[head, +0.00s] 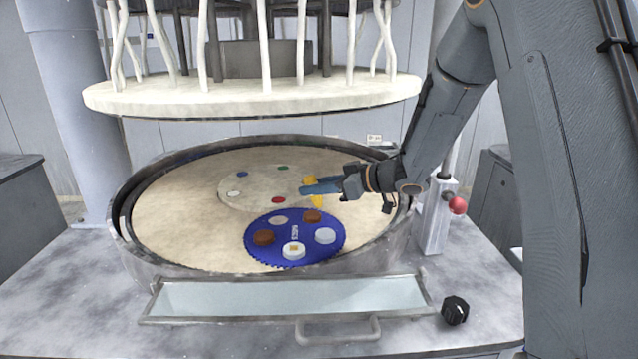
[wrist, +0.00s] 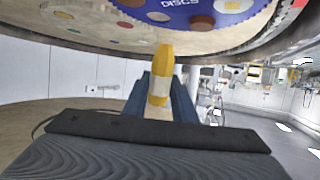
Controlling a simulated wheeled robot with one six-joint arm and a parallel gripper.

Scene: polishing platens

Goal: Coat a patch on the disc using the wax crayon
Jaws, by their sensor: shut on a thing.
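My gripper (head: 316,187) is shut on the yellow wax crayon (head: 312,182), above the platen at its right. In the wrist view the crayon (wrist: 165,60) stands out between the blue fingers (wrist: 160,92); it has a pale band. A blue toothed carrier (head: 294,227) lies in front of and below the gripper and holds several round discs. One white disc (head: 292,256) at its front has a small tan square mark. Two brown discs, one at left (head: 264,238) and one at back right (head: 313,216), sit in it. The crayon appears clear of the discs.
A round beige plate (head: 250,192) with coloured spots lies behind the carrier on the beige platen (head: 165,215). A raised rim (head: 125,240) surrounds it. A thick upper plate (head: 250,98) hangs overhead. A tray (head: 280,298), black knob (head: 455,310) and red-ball lever (head: 457,205) stand outside.

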